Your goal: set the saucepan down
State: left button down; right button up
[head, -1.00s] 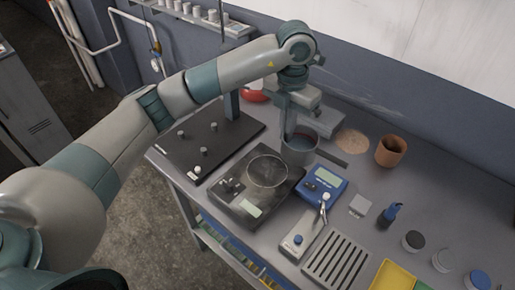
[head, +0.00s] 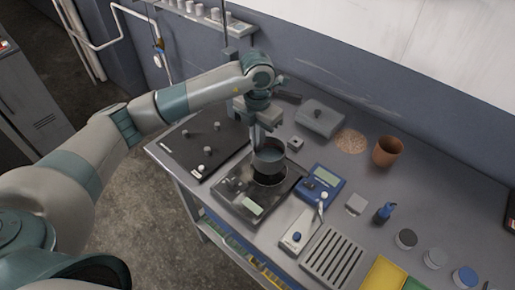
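My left gripper (head: 261,132) is shut on a small grey saucepan (head: 269,163), at its back left rim or wall. The saucepan looks upright, with a dark inside. It hangs over the round plate of a dark flat device with a pale display (head: 253,207). A dark round patch, like a shadow, shows on the plate just below the saucepan, so a small gap seems to be there, though contact is hard to judge. The gripper hides part of the saucepan's far side. My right gripper is not in view.
A dark board with knobs (head: 203,152) lies left of the device. A blue meter (head: 322,184) stands close on its right. A small grey block (head: 295,143), a round cork-coloured mat (head: 351,141) and a terracotta cup (head: 387,151) are behind. A slotted grey rack (head: 333,257) lies in front right.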

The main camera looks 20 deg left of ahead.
pick_arm(q)
notch_tip(320, 180, down, 3)
jog(key=shift+r+p, duration=0.2)
jog(key=shift+p, duration=0.7)
jog(key=shift+f, duration=0.4)
jog(key=shift+f, duration=0.2)
jog(key=c, duration=2)
grip_release()
jog(key=shift+r, duration=0.25)
